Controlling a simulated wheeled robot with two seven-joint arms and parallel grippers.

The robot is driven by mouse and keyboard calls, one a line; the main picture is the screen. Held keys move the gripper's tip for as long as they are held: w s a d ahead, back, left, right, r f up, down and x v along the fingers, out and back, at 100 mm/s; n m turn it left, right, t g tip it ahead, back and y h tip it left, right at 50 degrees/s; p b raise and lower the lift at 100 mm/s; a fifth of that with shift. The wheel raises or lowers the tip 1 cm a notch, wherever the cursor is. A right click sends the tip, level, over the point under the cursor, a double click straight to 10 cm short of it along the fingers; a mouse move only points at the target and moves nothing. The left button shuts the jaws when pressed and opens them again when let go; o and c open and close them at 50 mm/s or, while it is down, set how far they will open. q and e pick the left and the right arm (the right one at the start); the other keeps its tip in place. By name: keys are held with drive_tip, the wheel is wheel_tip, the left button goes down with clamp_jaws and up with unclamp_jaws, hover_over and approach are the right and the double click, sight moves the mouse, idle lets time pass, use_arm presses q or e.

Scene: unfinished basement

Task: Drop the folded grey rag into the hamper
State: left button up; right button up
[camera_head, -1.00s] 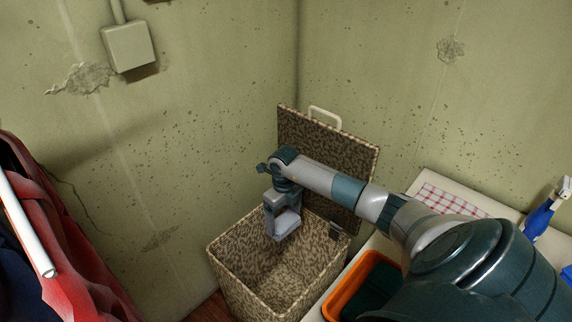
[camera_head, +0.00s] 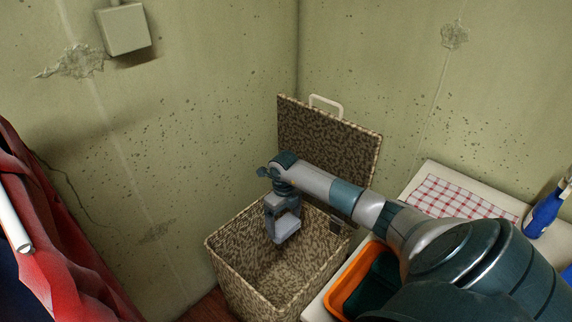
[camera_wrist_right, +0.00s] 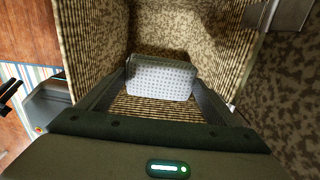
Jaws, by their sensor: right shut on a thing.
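The hamper (camera_head: 232,275) is a brown speckled woven box in the corner, with its lid (camera_head: 330,140) raised against the wall. My right gripper (camera_head: 284,236) reaches down into its open mouth. In the right wrist view, the folded grey rag (camera_wrist_right: 162,78) is a light grey dotted bundle between the two fingers of the right gripper (camera_wrist_right: 160,90), which is shut on it. Below the rag I see the inside of the hamper (camera_wrist_right: 85,50). My left gripper is not in view.
A pale table (camera_head: 430,170) stands at the right, with a red checked cloth (camera_head: 455,198), an orange bin (camera_head: 350,285) and a blue bottle (camera_head: 545,212). Red fabric (camera_head: 60,270) hangs at the left beside a white rod (camera_head: 14,232). Walls close in behind the hamper.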

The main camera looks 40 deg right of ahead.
drive_tip(key=o, duration=0.9)
drive_tip(key=shift+r, duration=0.1)
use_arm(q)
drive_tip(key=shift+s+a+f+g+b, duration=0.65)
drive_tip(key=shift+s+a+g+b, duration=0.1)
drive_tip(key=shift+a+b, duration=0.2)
use_arm(e)
wheel_tip(320, 180, up, 17)
drive_tip(key=shift+r, duration=0.15)
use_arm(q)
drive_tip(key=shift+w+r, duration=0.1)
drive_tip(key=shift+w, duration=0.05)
